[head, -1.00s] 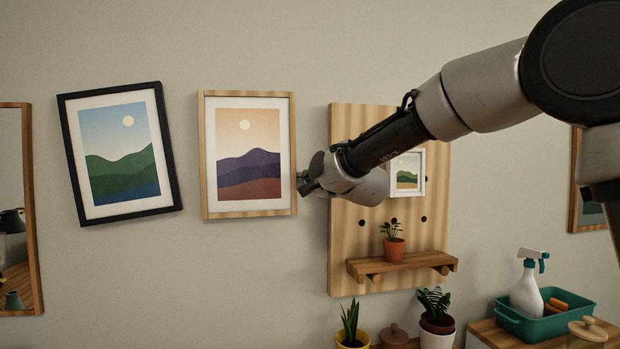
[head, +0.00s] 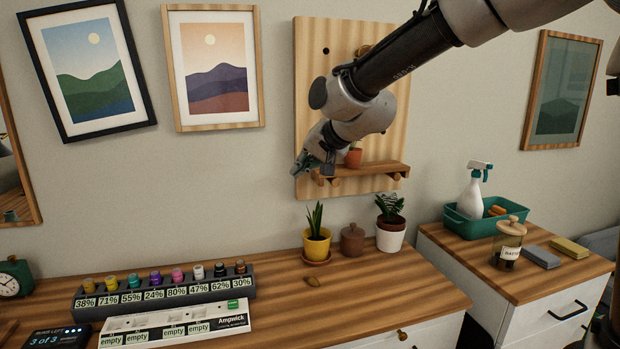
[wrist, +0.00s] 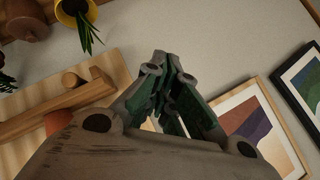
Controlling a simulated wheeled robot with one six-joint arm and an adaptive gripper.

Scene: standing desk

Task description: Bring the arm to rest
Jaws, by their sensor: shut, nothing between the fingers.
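My gripper (head: 308,165) is shut and empty. In the head view it hangs in front of the left part of the wooden pegboard (head: 312,100), angled down and to the left. In the wrist view the green-sided fingers of my gripper (wrist: 165,60) meet at their tips.
A black-framed picture (head: 88,70) hangs tilted beside a wood-framed picture (head: 213,68). Below are a yellow pot (head: 317,247), a white pot (head: 390,235) and a rack of small bottles (head: 165,290). A teal tray (head: 462,224) stands right. The desk's front middle is clear.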

